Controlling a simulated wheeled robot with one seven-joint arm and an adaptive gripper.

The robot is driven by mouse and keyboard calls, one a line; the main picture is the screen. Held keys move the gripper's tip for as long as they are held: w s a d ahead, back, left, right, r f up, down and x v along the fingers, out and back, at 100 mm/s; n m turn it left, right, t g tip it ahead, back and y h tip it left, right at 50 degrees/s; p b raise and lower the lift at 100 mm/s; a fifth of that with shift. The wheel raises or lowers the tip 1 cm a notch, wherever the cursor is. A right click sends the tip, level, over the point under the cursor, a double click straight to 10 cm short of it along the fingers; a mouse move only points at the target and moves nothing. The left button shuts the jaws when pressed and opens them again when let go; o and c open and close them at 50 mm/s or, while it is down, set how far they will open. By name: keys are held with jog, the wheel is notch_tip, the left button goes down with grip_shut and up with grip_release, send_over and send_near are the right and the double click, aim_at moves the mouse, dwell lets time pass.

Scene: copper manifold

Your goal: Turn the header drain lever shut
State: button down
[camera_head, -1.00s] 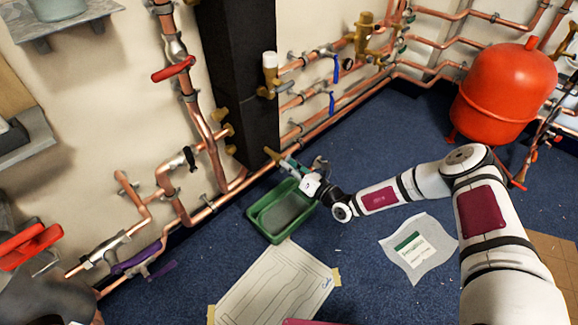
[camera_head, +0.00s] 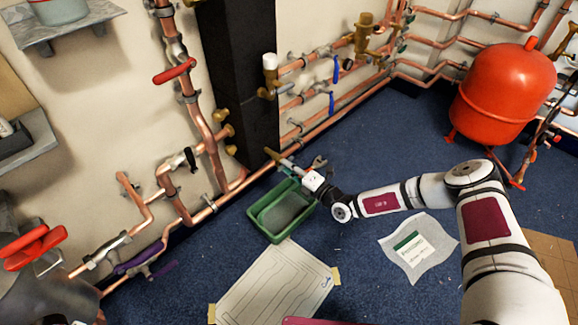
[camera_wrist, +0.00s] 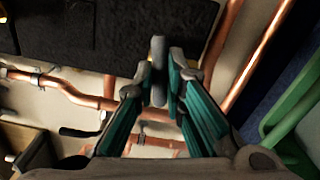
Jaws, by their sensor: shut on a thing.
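My gripper (camera_head: 288,166) is low by the wall, beside the lowest copper pipe run and over the far edge of the green tray. In the wrist view my gripper (camera_wrist: 160,88) has its two teal-sided fingers closed on a narrow grey piece, seen nearly end-on, which I take to be the drain lever (camera_wrist: 158,48). In the head view the lever is hidden by my gripper. A brass fitting (camera_head: 272,154) shows just beyond the fingertips. The lever's angle to its pipe cannot be made out.
The green tray (camera_head: 264,236) lies on the blue carpet below my gripper. A black column (camera_head: 240,70) stands close behind. Other levers nearby include a red one (camera_head: 174,71), a black one (camera_head: 190,159) and a blue one (camera_head: 331,103). A red tank (camera_head: 505,90) stands right.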

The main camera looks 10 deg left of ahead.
jog(key=shift+m, duration=1.6)
jog(key=c, duration=1.7)
grip_release()
jog(key=shift+o, duration=0.2)
jog(key=shift+d, duration=0.15)
jog(key=v, duration=1.1)
jog(key=shift+s+d, duration=0.3)
